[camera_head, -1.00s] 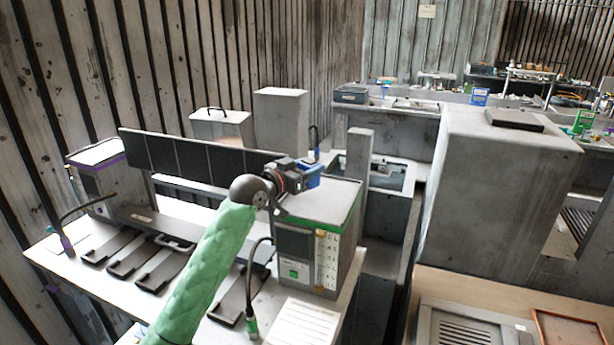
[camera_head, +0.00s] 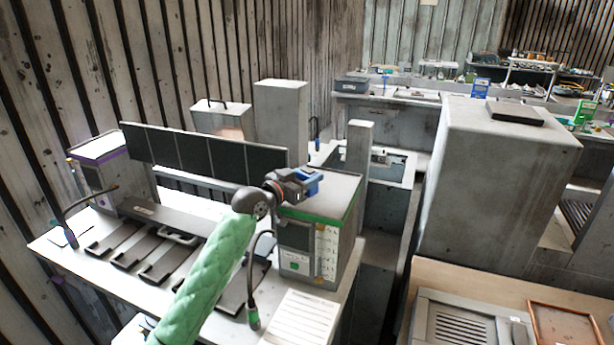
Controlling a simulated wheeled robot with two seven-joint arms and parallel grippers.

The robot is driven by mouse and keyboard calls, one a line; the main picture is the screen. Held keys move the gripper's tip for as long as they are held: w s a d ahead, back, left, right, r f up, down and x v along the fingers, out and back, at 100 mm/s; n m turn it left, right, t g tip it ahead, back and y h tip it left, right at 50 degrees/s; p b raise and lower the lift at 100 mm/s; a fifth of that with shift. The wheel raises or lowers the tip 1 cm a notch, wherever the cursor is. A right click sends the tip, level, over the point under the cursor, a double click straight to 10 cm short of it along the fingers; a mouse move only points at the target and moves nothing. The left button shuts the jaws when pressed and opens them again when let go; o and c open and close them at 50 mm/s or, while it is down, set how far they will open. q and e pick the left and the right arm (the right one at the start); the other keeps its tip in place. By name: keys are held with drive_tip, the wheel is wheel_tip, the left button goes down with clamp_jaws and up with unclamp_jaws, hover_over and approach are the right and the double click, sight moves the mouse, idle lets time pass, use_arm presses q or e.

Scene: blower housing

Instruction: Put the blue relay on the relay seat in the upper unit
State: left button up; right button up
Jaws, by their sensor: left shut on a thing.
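My left gripper (camera_head: 300,184) is shut on the blue relay (camera_head: 313,183). It holds the relay over the top of the grey box with the green stripe (camera_head: 330,194). The gripper covers part of the relay, and I cannot tell whether the relay touches the box top. No relay seat can be made out, and I cannot tell which box is the upper unit. My right gripper is not in view.
A similar box with a purple stripe (camera_head: 98,148) stands at the bench's left end. A dark panel (camera_head: 205,156) runs between the boxes. Flat dark brackets (camera_head: 158,262) and a printed sheet (camera_head: 300,317) lie on the white bench. A tall grey cabinet (camera_head: 495,190) stands at right.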

use_arm(q)
drive_tip(key=o, duration=1.1)
drive_tip(key=shift+c, duration=0.2)
drive_tip(key=shift+r, duration=0.1)
